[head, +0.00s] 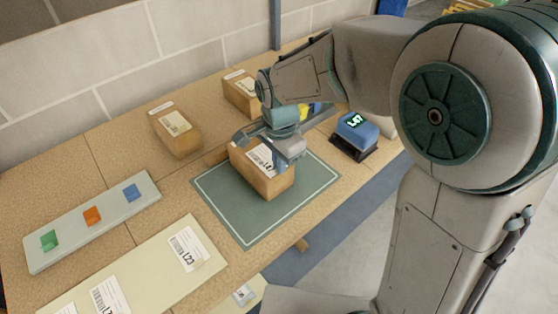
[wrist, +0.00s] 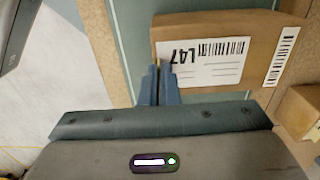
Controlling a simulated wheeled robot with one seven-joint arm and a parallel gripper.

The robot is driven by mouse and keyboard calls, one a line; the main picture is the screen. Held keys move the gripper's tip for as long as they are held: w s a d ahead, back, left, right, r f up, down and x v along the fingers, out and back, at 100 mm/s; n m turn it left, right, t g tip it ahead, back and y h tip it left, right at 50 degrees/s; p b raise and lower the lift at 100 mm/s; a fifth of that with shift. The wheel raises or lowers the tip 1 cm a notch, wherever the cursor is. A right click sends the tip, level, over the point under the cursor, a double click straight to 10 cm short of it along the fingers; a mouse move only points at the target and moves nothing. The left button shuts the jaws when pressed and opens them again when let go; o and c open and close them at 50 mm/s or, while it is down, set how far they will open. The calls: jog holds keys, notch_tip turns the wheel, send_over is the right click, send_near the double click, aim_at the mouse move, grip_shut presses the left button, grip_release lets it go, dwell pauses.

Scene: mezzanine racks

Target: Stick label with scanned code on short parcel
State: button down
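A brown cardboard parcel (head: 262,181) stands on the green mat (head: 240,226); it also shows in the wrist view (wrist: 215,30). A white label (wrist: 205,62) with a barcode and the code L47 is over the parcel's top, near one edge; it shows in the head view too (head: 262,157). My gripper (wrist: 160,74) has its fingers close together at the label's corner, apparently pinching it. Whether the whole label touches the cardboard I cannot tell. A blue device (head: 356,130) beside the mat shows L47 in green.
Two other labelled parcels (head: 177,131) (head: 240,95) stand at the back. A pale strip (head: 70,232) with green, orange and blue squares lies at the left. A cream board (head: 150,264) at the front carries labels, one reading L23. A wall runs behind the table.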

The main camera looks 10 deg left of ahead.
jog(key=c, duration=2.1)
grip_release()
jog(key=shift+f, duration=0.1)
jog(key=o, duration=0.5)
jog(key=o, duration=0.3)
jog(key=shift+r+p, duration=2.55)
jog(key=shift+r, duration=1)
